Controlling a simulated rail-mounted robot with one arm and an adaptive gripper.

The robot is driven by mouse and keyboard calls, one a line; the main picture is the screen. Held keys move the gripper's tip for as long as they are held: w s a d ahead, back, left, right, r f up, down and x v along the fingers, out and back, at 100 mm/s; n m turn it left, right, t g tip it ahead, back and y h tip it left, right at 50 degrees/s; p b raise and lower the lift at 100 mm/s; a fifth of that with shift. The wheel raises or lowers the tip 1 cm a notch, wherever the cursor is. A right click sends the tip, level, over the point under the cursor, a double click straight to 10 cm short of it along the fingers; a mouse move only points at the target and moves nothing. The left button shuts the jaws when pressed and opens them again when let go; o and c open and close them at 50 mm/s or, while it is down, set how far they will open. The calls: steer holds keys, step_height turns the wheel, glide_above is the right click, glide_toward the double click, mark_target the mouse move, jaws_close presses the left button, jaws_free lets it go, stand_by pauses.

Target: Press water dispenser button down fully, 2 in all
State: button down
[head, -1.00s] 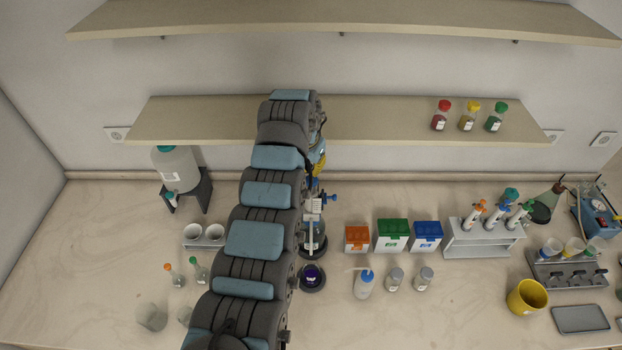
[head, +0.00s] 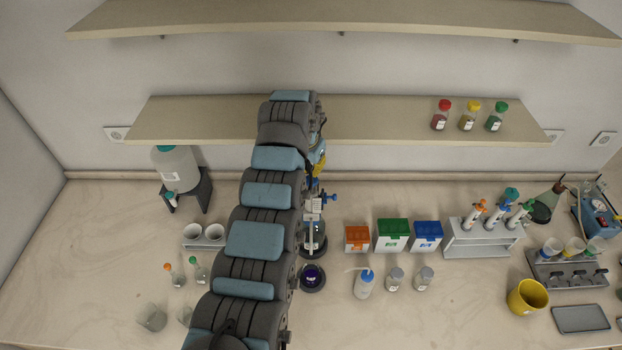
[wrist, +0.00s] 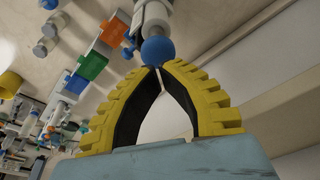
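The water dispenser is a pale tank (head: 177,168) with a teal cap on a dark stand at the back left of the bench in the head view. A small tap with a light top (head: 171,198) shows at its front; how far its button is down cannot be told. My gripper (head: 319,161) is far to the right of the dispenser, below the upper shelf and mostly hidden by my arm. In the wrist view my gripper (wrist: 154,68) has its two yellow fingers meeting at the tips, with nothing held between them. A blue ball (wrist: 157,51) shows right by the tips; contact cannot be told.
Apparatus with blue knobs (head: 322,198) stands close below my gripper. Orange, green (head: 392,236) and blue boxes stand to its right. White cups (head: 204,234) and small flasks lie before the dispenser. The shelf (head: 400,120) overhangs the back. The bench left of the dispenser is clear.

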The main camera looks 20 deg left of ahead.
mark_target(310, 180)
steer(key=shift+f+b, duration=0.65)
steer(key=shift+f, duration=0.75)
steer(key=shift+f+b, duration=1.25)
steer(key=shift+f, duration=0.85)
steer(key=shift+r, duration=3.65)
stand_by(0.8)
